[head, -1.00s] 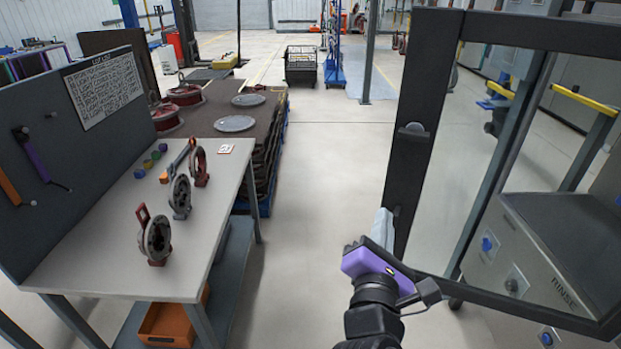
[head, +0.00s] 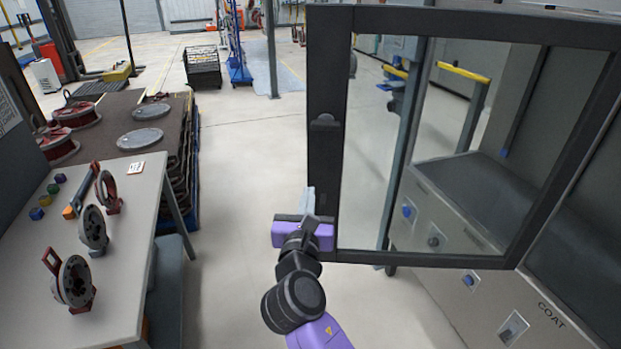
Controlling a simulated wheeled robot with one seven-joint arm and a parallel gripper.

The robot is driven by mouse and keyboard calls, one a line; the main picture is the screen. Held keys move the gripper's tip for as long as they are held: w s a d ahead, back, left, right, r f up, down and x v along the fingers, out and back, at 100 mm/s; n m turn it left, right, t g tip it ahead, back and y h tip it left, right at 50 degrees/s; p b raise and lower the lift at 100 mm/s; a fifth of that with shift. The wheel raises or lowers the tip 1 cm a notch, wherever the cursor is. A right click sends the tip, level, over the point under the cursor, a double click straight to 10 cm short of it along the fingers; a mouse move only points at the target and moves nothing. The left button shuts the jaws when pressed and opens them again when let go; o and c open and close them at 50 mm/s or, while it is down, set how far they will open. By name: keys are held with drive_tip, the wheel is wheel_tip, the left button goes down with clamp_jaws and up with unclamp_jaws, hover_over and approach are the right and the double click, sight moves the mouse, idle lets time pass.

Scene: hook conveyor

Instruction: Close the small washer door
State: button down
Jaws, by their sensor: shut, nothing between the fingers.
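The washer door (head: 325,160) is a dark-framed clear panel that stands open on the right of the head view. Its right side meets the washer cabinet (head: 575,285), and its left edge stands out over the floor. A small rounded handle or latch (head: 323,122) sits on the left frame bar. My gripper (head: 308,200) is at the lower left corner of the door, against or just beside the left frame bar. Its purple body and pale fingers show. The fingers look closed with nothing held. Whether they touch the frame cannot be told.
A grey workbench (head: 125,215) with several ring-shaped metal parts and coloured cubes stands at the left. Behind it is a brown stack (head: 180,120) with discs and red wheels on top. The floor (head: 240,160) between bench and door is clear.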

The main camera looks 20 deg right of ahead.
sight(312, 173)
drive_tip(key=shift+p+x, duration=0.35)
drive_tip(key=shift+x, duration=2.85)
